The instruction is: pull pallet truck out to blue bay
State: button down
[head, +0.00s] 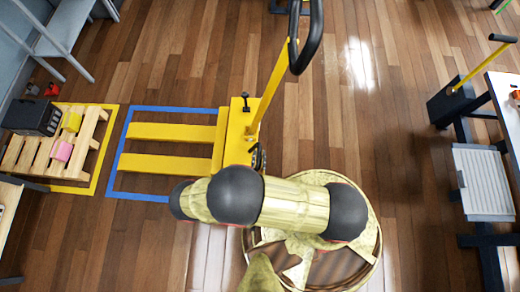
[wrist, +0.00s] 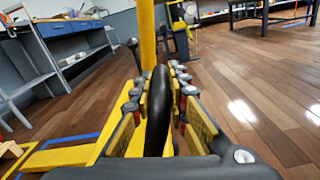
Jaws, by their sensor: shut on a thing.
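The yellow pallet truck (head: 234,135) stands in the middle left of the head view, its pole leaning up to a black loop handle (head: 304,50). Its two forks (head: 165,165) point left and lie inside the blue bay outline (head: 117,160); its body is at the right side of that outline. In the wrist view my gripper (wrist: 161,85) is shut on an upright black part (wrist: 157,115) in front of the yellow pole (wrist: 147,35). In the head view my arm mostly hides the gripper, close to the truck body. Fork and blue line (wrist: 75,140) also show in the wrist view.
A wooden pallet (head: 85,145) with a black crate (head: 32,117) and small boxes stands in a yellow-outlined bay (head: 72,190) left of the forks. A grey shelf frame (head: 62,28) stands upper left. A bench (head: 510,105) is at the right.

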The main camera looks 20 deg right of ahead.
jog(key=shift+s+d+f, duration=0.15)
jog(key=shift+d+f, duration=0.05)
jog(key=shift+d, duration=0.2)
jog(key=c, duration=2)
grip_release()
jog(key=shift+o, duration=1.4)
jog(key=shift+a+r, duration=0.1)
jog(key=shift+a, duration=0.1)
